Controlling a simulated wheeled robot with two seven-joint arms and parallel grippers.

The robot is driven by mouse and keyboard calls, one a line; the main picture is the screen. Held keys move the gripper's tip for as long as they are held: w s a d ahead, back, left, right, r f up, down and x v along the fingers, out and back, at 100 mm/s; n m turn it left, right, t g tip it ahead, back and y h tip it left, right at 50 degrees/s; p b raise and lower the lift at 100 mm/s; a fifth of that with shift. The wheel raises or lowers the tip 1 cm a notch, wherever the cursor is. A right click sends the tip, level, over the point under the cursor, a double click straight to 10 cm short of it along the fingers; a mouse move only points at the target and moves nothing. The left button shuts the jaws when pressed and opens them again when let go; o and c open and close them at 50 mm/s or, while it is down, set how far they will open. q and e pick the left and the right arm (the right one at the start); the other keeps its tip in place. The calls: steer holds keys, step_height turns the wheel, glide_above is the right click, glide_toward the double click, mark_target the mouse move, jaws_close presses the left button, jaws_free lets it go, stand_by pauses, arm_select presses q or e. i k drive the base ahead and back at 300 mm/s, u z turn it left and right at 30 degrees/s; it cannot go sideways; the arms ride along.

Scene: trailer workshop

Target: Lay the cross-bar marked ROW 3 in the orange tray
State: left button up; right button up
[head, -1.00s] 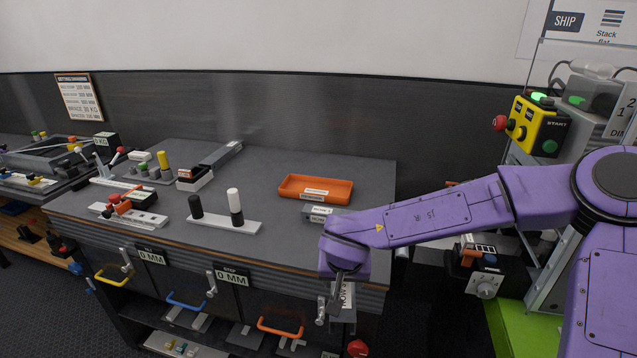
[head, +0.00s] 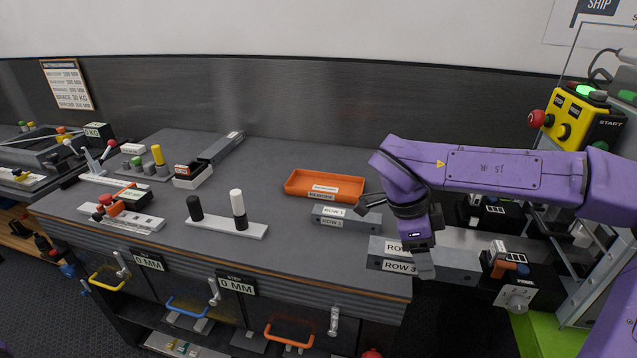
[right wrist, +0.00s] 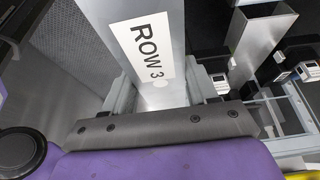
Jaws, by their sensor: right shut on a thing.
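My right gripper (head: 421,258) is shut on the grey cross-bar marked ROW 3 (head: 390,265). The bar lies about level at the bench's front right edge, with its label facing forward and its right part extending past the gripper. In the right wrist view the ROW 3 bar (right wrist: 150,45) sits between the fingers (right wrist: 160,98). The orange tray (head: 325,197) stands on the bench, behind and left of the held bar, apart from it. Its inside looks empty. My left gripper is not in view.
Another grey bar, its label seemingly ROW 1 (head: 345,216), lies just in front of the tray. A white base with black and white posts (head: 228,228) stands to the left. A yellow START box (head: 575,117) is at right. Bench between posts and tray is clear.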

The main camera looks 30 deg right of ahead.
mark_target(325, 189)
steer(key=i, duration=1.2)
